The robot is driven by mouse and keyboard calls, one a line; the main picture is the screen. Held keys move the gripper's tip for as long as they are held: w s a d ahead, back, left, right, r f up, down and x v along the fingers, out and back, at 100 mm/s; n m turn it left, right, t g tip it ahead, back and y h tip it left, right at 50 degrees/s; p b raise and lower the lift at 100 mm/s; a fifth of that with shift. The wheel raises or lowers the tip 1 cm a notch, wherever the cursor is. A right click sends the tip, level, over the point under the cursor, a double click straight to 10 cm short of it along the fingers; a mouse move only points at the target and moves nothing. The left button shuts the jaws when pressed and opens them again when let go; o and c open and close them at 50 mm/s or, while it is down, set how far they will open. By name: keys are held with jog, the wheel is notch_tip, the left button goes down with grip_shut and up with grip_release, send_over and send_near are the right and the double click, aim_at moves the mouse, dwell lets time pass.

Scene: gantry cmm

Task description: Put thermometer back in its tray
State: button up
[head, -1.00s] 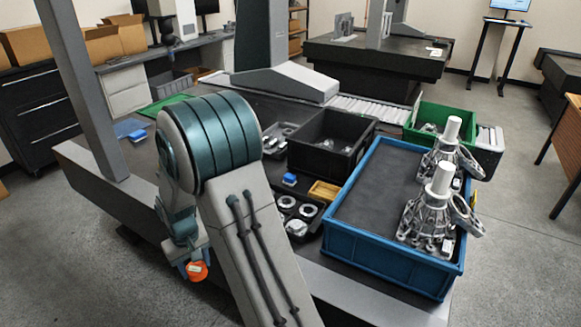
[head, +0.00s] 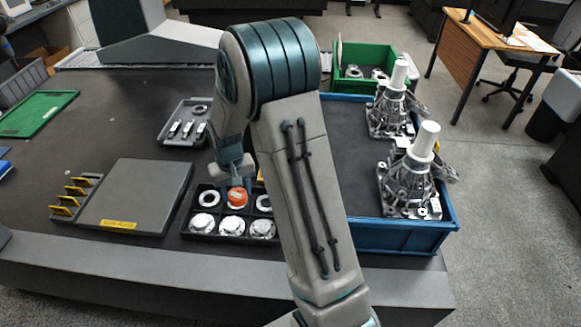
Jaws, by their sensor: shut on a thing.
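My gripper (head: 236,178) points down and is shut on a small round orange thing (head: 237,197) with a pale top mark, which I take to be the thermometer. In the picture it appears over the back middle cell of a black compartment tray (head: 187,214). I cannot tell its exact height above the tray. The tray holds pale rings and white round parts in other cells. My arm hides the tray's right end. A grey tray (head: 172,141) behind it holds a ring and several small parts.
A flat grey plate (head: 135,190) and a rack with yellow pieces (head: 73,195) lie left of the black tray. A blue bin (head: 400,238) with two metal housings stands to the right. A green bin (head: 355,85) is behind. The dark table is clear at left centre.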

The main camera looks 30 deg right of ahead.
jog(key=w+d+m+b, duration=0.1)
jog(key=w+d+m, duration=0.55)
jog(key=d, duration=0.25)
jog(key=w+d+m+b, duration=0.1)
jog(key=w+d+m, duration=0.55)
jog(key=d, duration=0.25)
jog(key=shift+m, duration=0.4)
jog(key=f, duration=0.3)
jog(key=f+p, duration=0.1)
jog(key=f, duration=0.6)
jog(key=shift+s+a+f, duration=0.15)
jog(key=shift+s+f, duration=0.1)
jog(key=shift+f, duration=0.2)
jog(key=o, duration=0.8)
jog(key=shift+r, duration=0.15)
